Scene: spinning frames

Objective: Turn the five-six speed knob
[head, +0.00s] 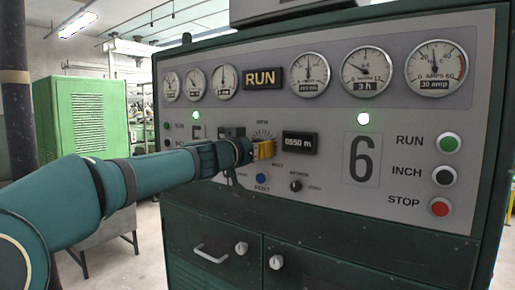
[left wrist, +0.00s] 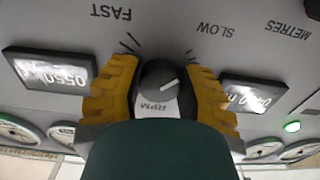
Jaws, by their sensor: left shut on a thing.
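The speed knob (left wrist: 159,80) is round and black with a short white pointer line. In the left wrist view it sits between my left gripper's (left wrist: 162,86) two yellow fingers, which are shut on its sides. The lettering FAST, SLOW and RPM around it appears upside down. The pointer slants toward the right finger in that view. In the head view my left gripper (head: 257,149) is against the grey panel (head: 330,190), below tick marks, and hides the knob. My right gripper is in neither view.
A display (head: 300,143) reading 0550 m is just right of the gripper. A blue button (head: 261,178) and a small black knob (head: 296,186) are below. RUN, INCH and STOP buttons are far right. Gauges line the top. A green cabinet (head: 85,115) stands behind at left.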

